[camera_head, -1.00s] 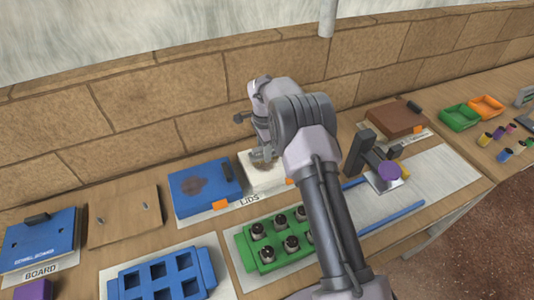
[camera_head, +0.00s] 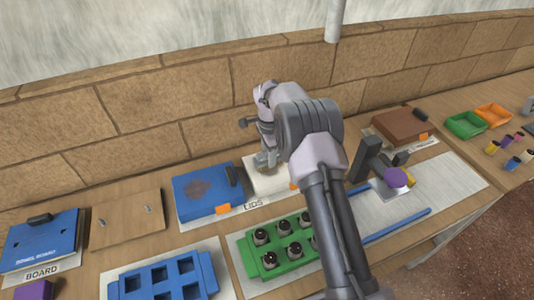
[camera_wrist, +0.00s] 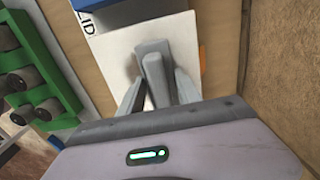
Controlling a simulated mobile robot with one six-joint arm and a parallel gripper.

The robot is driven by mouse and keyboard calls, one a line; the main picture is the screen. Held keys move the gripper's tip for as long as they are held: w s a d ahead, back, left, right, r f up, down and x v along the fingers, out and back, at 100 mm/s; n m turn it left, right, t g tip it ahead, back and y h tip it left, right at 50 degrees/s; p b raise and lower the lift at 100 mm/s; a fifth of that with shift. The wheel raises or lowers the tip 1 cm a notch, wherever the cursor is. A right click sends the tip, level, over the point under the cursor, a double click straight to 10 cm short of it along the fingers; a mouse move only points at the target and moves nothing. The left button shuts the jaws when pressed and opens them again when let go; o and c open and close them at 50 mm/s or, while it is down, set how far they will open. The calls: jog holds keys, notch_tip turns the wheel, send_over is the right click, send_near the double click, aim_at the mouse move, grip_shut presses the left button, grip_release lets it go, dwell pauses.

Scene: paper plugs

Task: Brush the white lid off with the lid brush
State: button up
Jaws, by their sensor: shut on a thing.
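The white lid (camera_head: 256,184) lies flat on the bench behind the green rack, with an orange tag at its right edge. Only its left part shows in the head view; my arm covers the rest. In the wrist view the white lid (camera_wrist: 118,60) lies below my gripper. My gripper (camera_wrist: 158,88) is shut on a grey block-like piece, seemingly the lid brush (camera_wrist: 152,62), over the lid. I cannot tell whether its underside touches the lid. In the head view my gripper (camera_head: 266,160) is at the lid's back half. Any dirt left there is mostly hidden.
The blue lid (camera_head: 190,204) with a dark stain lies just left. The green rack (camera_head: 258,265) with several dark plugs stands in front. A brown lid (camera_head: 400,124) lies at the back right. A grey stand (camera_head: 364,160) is right of my arm. The brick wall (camera_head: 150,105) is close behind.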

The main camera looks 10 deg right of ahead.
jog(key=shift+s+d+b, duration=0.25)
jog(key=shift+s+b, duration=0.2)
jog(key=shift+s, duration=0.6)
jog(key=shift+s+d+b, duration=0.2)
jog(key=shift+s+b, duration=0.25)
jog(key=shift+s, duration=0.65)
jog(key=shift+s+d+b, duration=0.25)
jog(key=shift+s+b, duration=0.2)
jog(key=shift+s, duration=0.6)
jog(key=shift+f, duration=0.1)
jog(key=shift+w+a, duration=0.1)
jog(key=shift+w, duration=0.15)
jog(key=shift+w+a+p, duration=0.15)
jog(key=shift+w+p, duration=0.2)
jog(key=shift+w, duration=0.35)
jog(key=shift+w+a+p, duration=0.15)
jog(key=shift+w+p, duration=0.15)
jog(key=shift+w, duration=0.4)
jog(key=shift+w+a+r+p, duration=0.15)
jog(key=shift+w+p, duration=0.4)
jog(key=shift+w, duration=0.55)
jog(key=shift+w+a+p, duration=0.25)
jog(key=shift+w+p, duration=0.25)
jog(key=shift+w, duration=0.6)
jog(key=shift+w+a+r+p, duration=0.15)
jog(key=shift+w+p, duration=0.4)
jog(key=shift+w, duration=0.55)
jog(key=shift+f, duration=0.1)
